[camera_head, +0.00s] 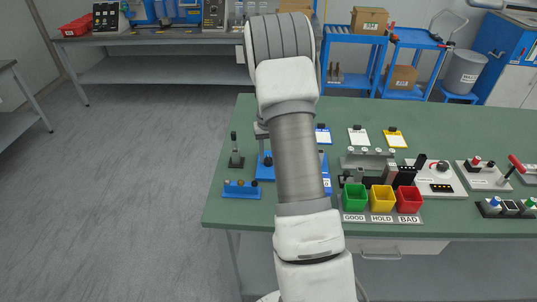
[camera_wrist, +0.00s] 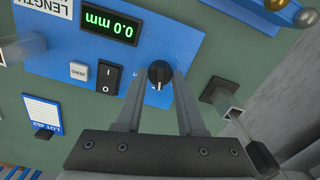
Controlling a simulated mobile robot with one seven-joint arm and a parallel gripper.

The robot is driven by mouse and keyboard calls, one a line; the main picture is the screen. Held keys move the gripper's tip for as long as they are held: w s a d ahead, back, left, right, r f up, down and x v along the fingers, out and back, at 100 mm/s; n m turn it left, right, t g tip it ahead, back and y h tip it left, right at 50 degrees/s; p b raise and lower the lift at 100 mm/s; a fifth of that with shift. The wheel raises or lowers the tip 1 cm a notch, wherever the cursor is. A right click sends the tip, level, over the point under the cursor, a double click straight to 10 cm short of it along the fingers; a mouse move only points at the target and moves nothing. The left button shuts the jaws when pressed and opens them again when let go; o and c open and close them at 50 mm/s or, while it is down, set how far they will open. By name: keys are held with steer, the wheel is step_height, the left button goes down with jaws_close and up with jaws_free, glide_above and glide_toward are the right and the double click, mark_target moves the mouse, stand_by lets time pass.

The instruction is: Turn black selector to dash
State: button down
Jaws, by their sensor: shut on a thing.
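The black selector (camera_wrist: 160,73) is a round knob with a white pointer line. It sits on a blue panel (camera_wrist: 182,25), and its line points toward the bottom of the wrist view. My gripper (camera_wrist: 161,82) has one fingertip on each side of the selector and is shut on it. Marks around the knob, including any dash, cannot be made out. In the head view my arm covers the gripper and selector; only parts of the blue device (camera_head: 326,178) show beside the arm.
In the wrist view the panel also bears a green display (camera_wrist: 109,23) reading 0.0 mm upside down, a ZERO button (camera_wrist: 79,71) and a black rocker switch (camera_wrist: 109,77). Green, yellow and red bins (camera_head: 381,198) stand to the right on the green table (camera_head: 440,120).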

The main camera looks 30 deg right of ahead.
steer(key=shift+m, duration=1.2)
steer(key=c, duration=0.5)
jaws_free()
steer(key=shift+r, duration=0.1)
step_height(320, 180, up, 17)
steer(key=p, duration=0.2)
steer(key=shift+r, duration=0.15)
